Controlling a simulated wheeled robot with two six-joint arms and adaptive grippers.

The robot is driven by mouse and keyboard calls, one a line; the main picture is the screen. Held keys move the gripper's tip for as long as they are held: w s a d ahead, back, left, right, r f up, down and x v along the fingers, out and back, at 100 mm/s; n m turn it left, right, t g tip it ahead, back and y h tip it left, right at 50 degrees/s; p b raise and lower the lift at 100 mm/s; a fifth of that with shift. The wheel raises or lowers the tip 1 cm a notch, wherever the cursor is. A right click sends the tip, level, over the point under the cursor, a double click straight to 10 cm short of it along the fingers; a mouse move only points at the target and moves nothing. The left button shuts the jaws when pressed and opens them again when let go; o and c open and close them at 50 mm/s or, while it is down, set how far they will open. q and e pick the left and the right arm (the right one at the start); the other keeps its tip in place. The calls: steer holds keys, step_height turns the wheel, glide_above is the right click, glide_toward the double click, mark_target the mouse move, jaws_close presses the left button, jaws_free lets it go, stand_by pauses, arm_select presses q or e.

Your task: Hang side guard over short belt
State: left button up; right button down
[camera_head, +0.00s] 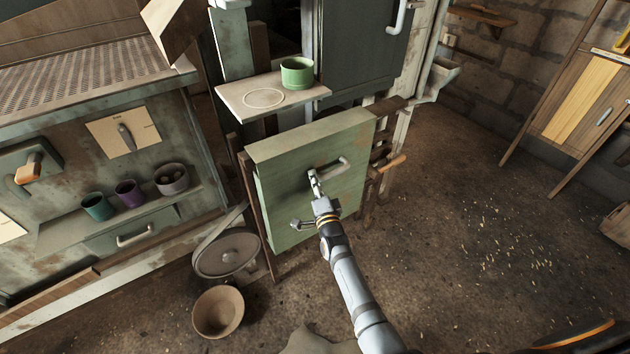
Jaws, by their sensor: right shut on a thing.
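The side guard appears to be the pale green box-like panel (290,200) in the middle of the head view. It stands upright, slightly tilted in the picture, with a light bar handle (335,168) on its face. My right gripper (316,178) is shut on the handle's left end. A round grey pulley wheel (228,255) shows low at the panel's left, with a band (216,229) at its upper left that may be the short belt. The panel hides what lies behind it. My left gripper is not in view.
A small shelf (235,97) with a green cup (297,73) sits just above the panel. A wooden rack (391,150) with an orange-handled tool (389,163) stands at its right. A tan bowl (218,312) lies on the floor.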

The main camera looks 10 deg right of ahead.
steer(key=shift+r, duration=0.15)
steer(key=c, duration=1.1)
jaws_free()
steer(key=shift+c, duration=0.2)
steer(key=shift+s+f, duration=0.1)
steer(key=shift+f, duration=0.25)
steer(key=s+d+p, duration=0.3)
steer(key=s+p, duration=0.2)
steer(key=s, duration=1.2)
steer(key=shift+d+f+p, duration=0.15)
steer(key=shift+d+p, duration=0.05)
steer(key=shift+p, duration=0.15)
steer(key=shift+s, duration=0.1)
